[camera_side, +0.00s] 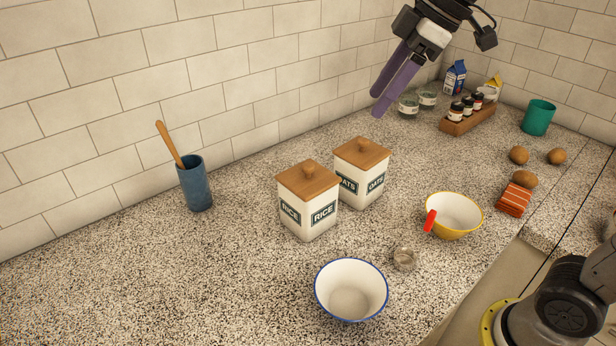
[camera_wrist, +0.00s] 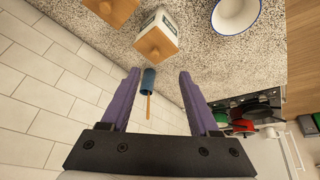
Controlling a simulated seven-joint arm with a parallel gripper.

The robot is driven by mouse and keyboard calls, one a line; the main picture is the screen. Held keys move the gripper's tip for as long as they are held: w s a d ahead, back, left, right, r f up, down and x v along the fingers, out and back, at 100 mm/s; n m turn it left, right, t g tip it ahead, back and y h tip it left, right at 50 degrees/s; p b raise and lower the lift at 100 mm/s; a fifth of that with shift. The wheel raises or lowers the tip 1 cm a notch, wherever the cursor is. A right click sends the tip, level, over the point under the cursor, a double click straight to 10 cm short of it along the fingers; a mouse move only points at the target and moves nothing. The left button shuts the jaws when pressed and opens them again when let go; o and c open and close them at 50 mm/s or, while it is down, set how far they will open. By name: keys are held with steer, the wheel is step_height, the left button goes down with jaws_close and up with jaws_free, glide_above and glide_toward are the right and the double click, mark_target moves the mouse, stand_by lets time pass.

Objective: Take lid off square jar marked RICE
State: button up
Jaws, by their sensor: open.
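The square white jar marked RICE (camera_side: 309,222) stands upright on the counter, with its wooden lid (camera_side: 307,180) and round knob on top. In the wrist view its lid (camera_wrist: 156,44) shows just beyond my fingertips, near the upper middle. A matching jar marked OATS (camera_side: 361,192) stands close behind it to the right, also lidded; its lid (camera_wrist: 110,8) is partly cut off in the wrist view. My gripper (camera_side: 378,105), with purple fingers, is open and empty, high above the counter and up to the right of both jars. Its spread fingers also show in the wrist view (camera_wrist: 159,74).
A blue cup (camera_side: 195,187) holding a wooden utensil stands left of the jars. A rack of small jars (camera_side: 467,121) is behind. Tiled walls bound the counter.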

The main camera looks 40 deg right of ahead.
steer(key=g, duration=0.1)
glide_toward(310, 166)
steer(key=x, duration=0.3)
steer(key=shift+d+f, duration=0.15)
steer(key=shift+f, duration=0.15)
steer(key=shift+x, duration=2.95)
steer(key=shift+w+r, duration=0.1)
jaws_close()
